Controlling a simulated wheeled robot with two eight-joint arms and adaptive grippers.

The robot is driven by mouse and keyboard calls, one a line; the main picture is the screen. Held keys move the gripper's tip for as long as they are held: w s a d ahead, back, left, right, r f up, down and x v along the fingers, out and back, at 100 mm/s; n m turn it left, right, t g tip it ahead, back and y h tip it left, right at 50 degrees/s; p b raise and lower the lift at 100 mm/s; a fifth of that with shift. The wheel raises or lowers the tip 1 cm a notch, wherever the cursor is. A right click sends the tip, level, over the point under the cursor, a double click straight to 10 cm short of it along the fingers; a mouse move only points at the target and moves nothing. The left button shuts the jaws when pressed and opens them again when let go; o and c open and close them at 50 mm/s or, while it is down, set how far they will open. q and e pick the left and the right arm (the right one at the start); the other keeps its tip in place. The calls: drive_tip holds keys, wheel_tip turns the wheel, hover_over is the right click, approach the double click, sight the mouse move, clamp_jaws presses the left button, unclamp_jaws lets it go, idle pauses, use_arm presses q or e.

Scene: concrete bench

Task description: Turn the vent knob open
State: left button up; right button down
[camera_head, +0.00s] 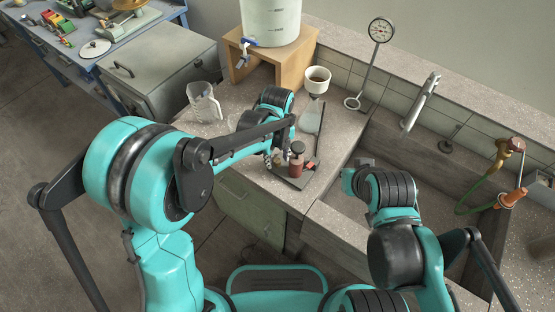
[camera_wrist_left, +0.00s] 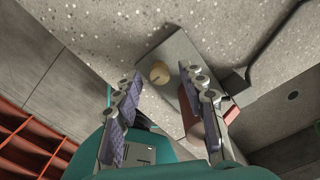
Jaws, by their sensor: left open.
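A small grey stand (camera_head: 296,178) sits near the front edge of the bench, holding a reddish-brown cylinder (camera_head: 297,166) with a dark top. In the left wrist view, a round tan knob (camera_wrist_left: 160,73) shows on the grey plate (camera_wrist_left: 178,52). I cannot tell for certain that it is the vent knob, or how far it is turned. My left gripper (camera_wrist_left: 158,88) is open, its fingers either side of the knob in that view, with no visible contact. The brown cylinder (camera_wrist_left: 194,122) is partly hidden behind the right-hand finger.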

use_arm(q)
drive_tip(key=shift+f, duration=0.2)
clamp_jaws()
drive_tip(key=shift+n, duration=0.3)
drive_tip(key=n, duration=0.6)
drive_tip(key=shift+p, duration=0.4)
drive_tip(key=n, duration=0.7)
drive_tip(key=shift+n, duration=0.3)
